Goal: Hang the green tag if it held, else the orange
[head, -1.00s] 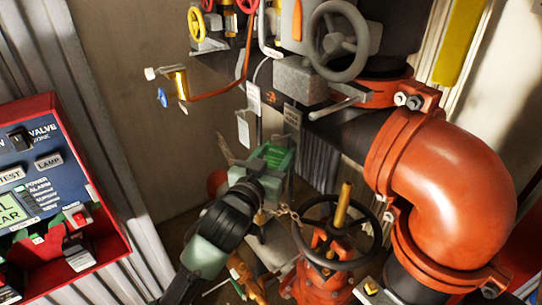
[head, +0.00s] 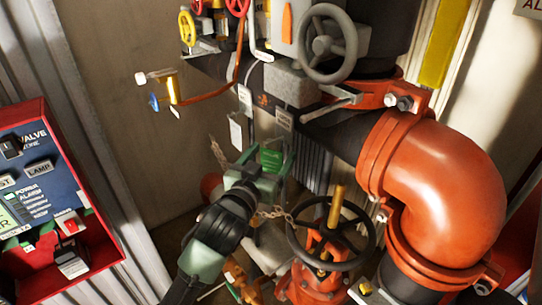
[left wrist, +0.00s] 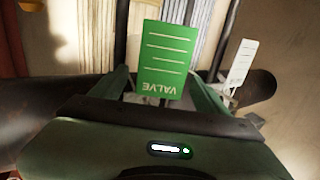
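The green tag (left wrist: 165,60) stands between the fingers of my left gripper in the left wrist view, its word VALVE upside down at the lower end. The left gripper (head: 272,160) appears closed on it; the exact contact is hidden. In the head view the green tag (head: 270,158) shows at the fingertips, above and left of the lower black handwheel (head: 331,207). White tags (head: 236,132) hang on the pipework behind and above the gripper. An orange strip (head: 287,20) is on the grey box at the top; I cannot tell if it is a tag. My right gripper is not in view.
A red-framed control panel (head: 92,238) stands at the left. A large orange pipe elbow (head: 440,190) fills the right. A chain (head: 275,212) hangs near the lower handwheel. A grey handwheel (head: 333,43) and brass fitting (head: 172,88) are above.

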